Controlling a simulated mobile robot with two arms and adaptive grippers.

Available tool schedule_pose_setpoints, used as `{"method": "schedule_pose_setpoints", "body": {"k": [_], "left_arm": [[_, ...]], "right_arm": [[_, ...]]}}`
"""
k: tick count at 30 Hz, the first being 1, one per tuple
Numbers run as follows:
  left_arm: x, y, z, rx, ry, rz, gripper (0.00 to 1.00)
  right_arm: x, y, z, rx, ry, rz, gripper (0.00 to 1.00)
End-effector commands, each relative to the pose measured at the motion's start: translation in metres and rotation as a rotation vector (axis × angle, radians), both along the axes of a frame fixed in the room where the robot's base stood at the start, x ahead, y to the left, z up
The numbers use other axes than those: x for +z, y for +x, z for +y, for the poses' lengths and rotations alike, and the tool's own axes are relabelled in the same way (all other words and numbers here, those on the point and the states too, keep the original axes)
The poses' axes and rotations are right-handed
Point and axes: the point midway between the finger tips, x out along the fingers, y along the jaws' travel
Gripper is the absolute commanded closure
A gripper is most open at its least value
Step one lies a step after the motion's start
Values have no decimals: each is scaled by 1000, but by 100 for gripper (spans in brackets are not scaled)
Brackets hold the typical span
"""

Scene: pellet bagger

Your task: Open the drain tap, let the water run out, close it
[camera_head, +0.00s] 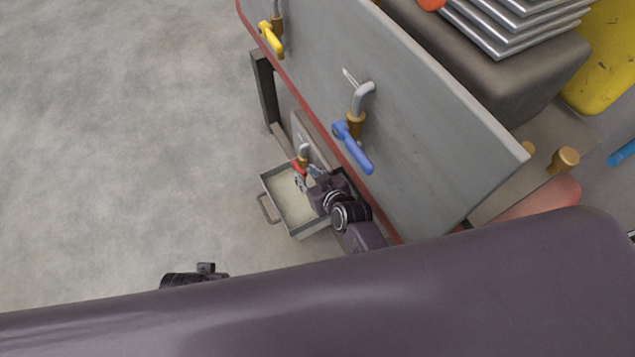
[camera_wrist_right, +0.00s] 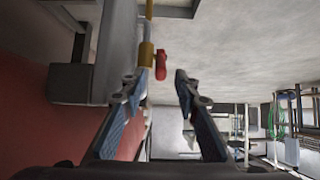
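A small tap with a red handle (camera_head: 299,166) and a brass body sits low on the grey machine, over a shallow metal tray (camera_head: 266,186). In the right wrist view the red handle (camera_wrist_right: 161,65) hangs from the brass tap body (camera_wrist_right: 146,54), just beyond and between my fingertips. My right gripper (camera_head: 307,179) reaches down beside this tap; its two fingers (camera_wrist_right: 161,82) are apart with nothing between them. I cannot tell whether a finger touches the handle. No running water shows. My left gripper's fingers do not show; only a dark part, likely of my left arm, is visible low down.
Higher on the machine are a tap with a blue handle (camera_head: 353,147) and one with a yellow handle (camera_head: 271,38). The grey floor (camera_head: 110,130) on the left is clear.

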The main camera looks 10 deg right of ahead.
Motion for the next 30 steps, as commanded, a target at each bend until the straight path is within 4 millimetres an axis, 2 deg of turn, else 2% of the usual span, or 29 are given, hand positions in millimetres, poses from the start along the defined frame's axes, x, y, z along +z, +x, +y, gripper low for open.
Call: {"method": "schedule_pose_setpoints", "body": {"k": [9,15,30], "left_arm": [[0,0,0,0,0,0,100],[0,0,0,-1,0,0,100],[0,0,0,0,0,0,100]], "right_arm": [[30,-42,-13,1,-1,0,71],[45,-59,-19,1,0,-1,71],[50,-66,-21,0,0,0,71]]}}
